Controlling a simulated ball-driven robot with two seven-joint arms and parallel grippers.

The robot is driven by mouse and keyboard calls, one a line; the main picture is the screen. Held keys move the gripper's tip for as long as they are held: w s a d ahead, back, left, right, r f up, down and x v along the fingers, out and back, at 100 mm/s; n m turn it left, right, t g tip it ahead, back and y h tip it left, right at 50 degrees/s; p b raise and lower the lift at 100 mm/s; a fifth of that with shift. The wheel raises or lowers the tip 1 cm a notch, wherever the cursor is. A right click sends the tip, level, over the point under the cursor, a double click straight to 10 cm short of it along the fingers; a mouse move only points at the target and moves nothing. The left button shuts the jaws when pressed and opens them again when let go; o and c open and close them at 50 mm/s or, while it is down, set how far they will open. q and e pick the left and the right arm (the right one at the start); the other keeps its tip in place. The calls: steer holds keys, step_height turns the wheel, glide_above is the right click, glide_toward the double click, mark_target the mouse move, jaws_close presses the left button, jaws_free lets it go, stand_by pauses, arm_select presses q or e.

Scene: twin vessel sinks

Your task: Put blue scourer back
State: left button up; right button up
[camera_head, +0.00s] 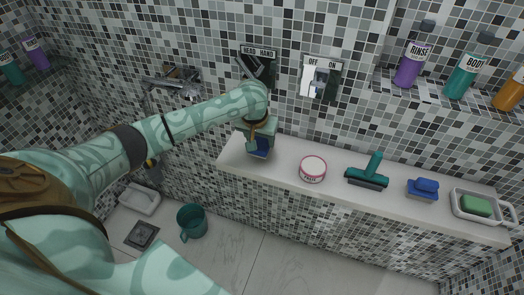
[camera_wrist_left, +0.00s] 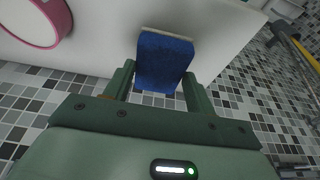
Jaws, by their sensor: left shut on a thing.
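My left gripper (camera_head: 260,133) is shut on the blue scourer (camera_head: 259,150), at the left end of the white ledge (camera_head: 285,166). In the left wrist view the scourer (camera_wrist_left: 165,62) is a blue block with a pale strip along its far edge, between the two green fingers (camera_wrist_left: 158,80). I cannot tell whether it touches the ledge. Another blue block (camera_head: 424,188) sits toward the right part of the ledge. My right gripper is not in view.
The ledge also holds a pink-rimmed round tub (camera_head: 313,168), a teal squeegee (camera_head: 369,172) and a white dish with green soap (camera_head: 476,206). Bottles (camera_head: 413,63) stand on a shelf above. A teal mug (camera_head: 191,221) is on the floor.

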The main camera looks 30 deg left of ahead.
mark_target(260, 143)
arm_select(q)
steer(key=shift+w+f, duration=0.2)
steer(key=shift+f, duration=0.05)
steer(key=x, duration=0.1)
steer(key=b+x, duration=0.2)
steer(key=shift+s+f, duration=0.25)
steer(key=shift+f, duration=0.05)
steer(key=shift+c, duration=0.4)
steer(key=shift+r, duration=0.1)
steer(key=o, duration=1)
steer(key=shift+c, duration=0.2)
steer(key=p+v, duration=0.6)
steer(key=v, duration=0.6)
steer(key=shift+d, duration=0.1)
